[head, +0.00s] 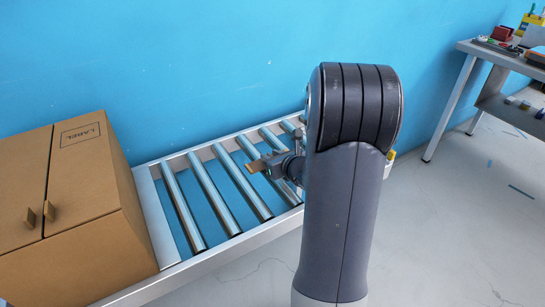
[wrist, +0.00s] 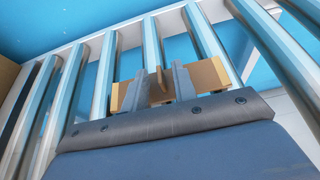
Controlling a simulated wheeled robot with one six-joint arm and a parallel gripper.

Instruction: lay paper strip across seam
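The paper strip (wrist: 208,74) is a short tan-brown piece with a small upright tab in its middle. My gripper (wrist: 161,78) is shut on it, with the grey fingers on either side of the tab and the strip's ends sticking out beyond them. In the head view, the strip (head: 254,167) is at the tip of my gripper (head: 267,165), above the rollers and right of the box. The brown cardboard box (head: 95,245) stands at the left. Its top seam (head: 48,180) runs between two flaps, each with a small upright tab. A LABEL print is on the right flap.
The roller conveyor (head: 165,220) has metal rollers with open gaps and runs along a blue wall (head: 190,60). A workbench (head: 500,55) with small items stands at the far right. The floor between is mostly clear. My arm hides part of the conveyor.

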